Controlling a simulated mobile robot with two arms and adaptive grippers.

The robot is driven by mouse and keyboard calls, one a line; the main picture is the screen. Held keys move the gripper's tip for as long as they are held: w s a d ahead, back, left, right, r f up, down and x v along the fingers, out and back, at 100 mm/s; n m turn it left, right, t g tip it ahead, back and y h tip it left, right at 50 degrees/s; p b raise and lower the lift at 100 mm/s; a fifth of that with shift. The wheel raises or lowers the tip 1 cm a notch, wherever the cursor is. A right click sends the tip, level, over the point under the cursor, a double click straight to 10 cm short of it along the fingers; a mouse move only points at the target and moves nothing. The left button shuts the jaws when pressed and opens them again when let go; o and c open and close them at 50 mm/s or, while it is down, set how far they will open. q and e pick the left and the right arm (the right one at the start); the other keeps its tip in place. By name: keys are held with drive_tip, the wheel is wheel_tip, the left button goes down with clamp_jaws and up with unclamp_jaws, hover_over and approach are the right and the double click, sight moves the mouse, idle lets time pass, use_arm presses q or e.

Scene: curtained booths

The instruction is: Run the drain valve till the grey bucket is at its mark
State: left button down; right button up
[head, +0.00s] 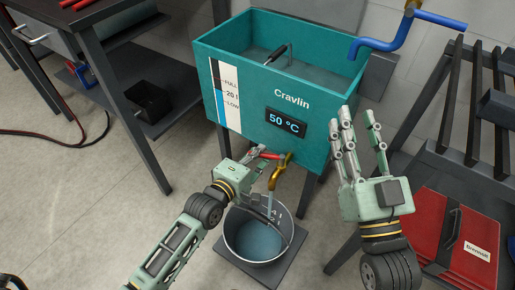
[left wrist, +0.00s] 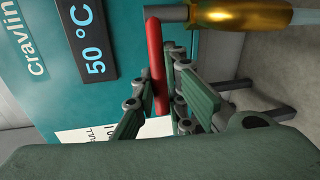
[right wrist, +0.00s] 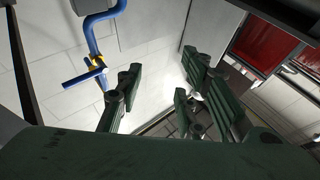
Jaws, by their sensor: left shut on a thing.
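The teal Cravlin tank (head: 285,140) has a brass drain valve (head: 278,172) low on its front, with a red lever (head: 264,156). My left gripper (head: 259,153) is shut on the lever; the left wrist view shows the red lever (left wrist: 156,65) between its fingers, beside the brass valve (left wrist: 245,15). A thin pale stream (head: 270,201) runs from the spout into the grey bucket (head: 232,251) below. The bucket holds bluish water; markings show on its inner wall, but their exact relation to the water is unclear. My right gripper (head: 361,132) is open and empty, right of the tank.
The tank's gauge (head: 227,95) reads FULL, 20 l and LOW, its blue bar near 20 l. A display (head: 287,122) shows 50 °C. A dark workbench (head: 105,60) stands left, a rack with a red case (head: 450,235) right.

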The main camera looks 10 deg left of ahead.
use_arm(q)
drive_tip(key=shift+s+r+n+y+p, duration=0.2)
drive_tip(key=shift+n+y+p, duration=0.25)
drive_tip(key=shift+p, duration=0.3)
drive_tip(key=shift+s+f+n+t+y+p, duration=0.2)
drive_tip(key=shift+n+t+y+p, duration=0.2)
drive_tip(key=shift+y+p, duration=0.25)
use_arm(e)
wheel_tip(320, 180, down, 16)
drive_tip(key=s+d+g+h, duration=0.2)
drive_tip(key=g+h, duration=0.1)
drive_tip(key=g, duration=0.6)
drive_tip(key=shift+d+f, duration=0.2)
drive_tip(key=shift+d, duration=0.2)
use_arm(q)
drive_tip(key=c, duration=1.8)
unclamp_jaws()
drive_tip(key=shift+s, duration=0.1)
drive_tip(key=v, duration=1.2)
